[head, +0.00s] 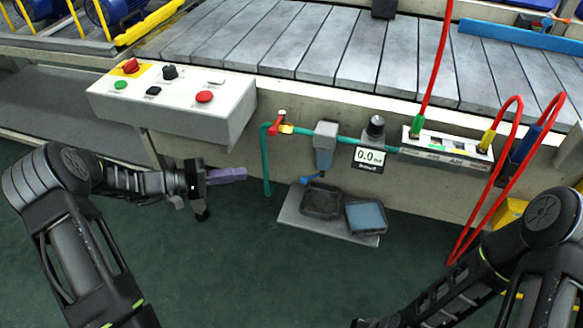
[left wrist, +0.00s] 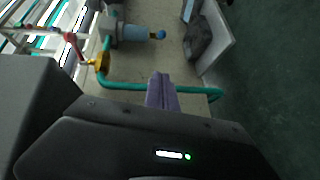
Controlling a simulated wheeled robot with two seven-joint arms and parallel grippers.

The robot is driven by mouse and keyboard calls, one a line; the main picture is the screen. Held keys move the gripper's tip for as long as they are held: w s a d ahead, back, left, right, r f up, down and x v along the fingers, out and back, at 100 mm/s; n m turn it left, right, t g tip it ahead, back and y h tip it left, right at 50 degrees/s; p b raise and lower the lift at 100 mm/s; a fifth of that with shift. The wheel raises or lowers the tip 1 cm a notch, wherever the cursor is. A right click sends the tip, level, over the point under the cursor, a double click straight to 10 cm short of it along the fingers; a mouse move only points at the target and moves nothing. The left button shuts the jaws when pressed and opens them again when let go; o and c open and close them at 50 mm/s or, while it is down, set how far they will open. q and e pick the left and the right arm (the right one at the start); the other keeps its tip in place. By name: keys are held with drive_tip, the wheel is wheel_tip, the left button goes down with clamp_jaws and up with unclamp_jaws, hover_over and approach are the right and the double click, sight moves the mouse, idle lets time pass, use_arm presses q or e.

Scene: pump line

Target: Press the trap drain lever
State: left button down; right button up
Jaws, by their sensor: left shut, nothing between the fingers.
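The trap is a grey-topped unit with a blue-grey bowl (head: 323,158) on the green pipe. A small blue lever (head: 309,179) sits at its bottom, over a dark tray. In the left wrist view the lever (left wrist: 161,34) shows at the end of the bowl (left wrist: 136,32). My left gripper (head: 244,173) has purple fingers, shut and empty, pointing right. It is left of the vertical green pipe and apart from the lever. The fingers (left wrist: 160,77) also show in the left wrist view, in front of the pipe. My right arm is at the lower right; its gripper is out of the picture.
A dark open tray (head: 321,200) and a blue-topped tray (head: 366,217) stand on a grey plate (head: 290,213). A red-handled valve (head: 274,126), gauge (head: 369,158) and button box (head: 176,116) are nearby. Red hoses (head: 503,190) hang at right. The green floor in front is clear.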

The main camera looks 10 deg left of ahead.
use_arm(q)
drive_tip(key=shift+s+d+r+m, duration=0.2)
drive_tip(key=shift+s+r+m, duration=0.1)
drive_tip(key=shift+m, duration=0.1)
drive_tip(key=shift+w+d, duration=0.1)
drive_tip(key=b, duration=0.2)
approach(312, 177)
drive_tip(key=shift+w+d+f, duration=0.25)
drive_tip(key=shift+w+d, duration=0.25)
drive_tip(key=shift+w, duration=0.3)
drive_tip(key=shift+w+d+f, duration=0.25)
drive_tip(key=shift+w+d, duration=0.3)
drive_tip(key=shift+w, duration=0.2)
use_arm(e)
drive_tip(key=shift+w+d+f, duration=0.1)
drive_tip(key=shift+d+f, duration=0.05)
drive_tip(key=shift+f, duration=0.3)
drive_tip(key=shift+w+d+f, duration=0.1)
drive_tip(key=shift+f, duration=0.3)
use_arm(q)
drive_tip(key=shift+s, duration=0.1)
use_arm(e)
drive_tip(key=shift+d+f, duration=0.1)
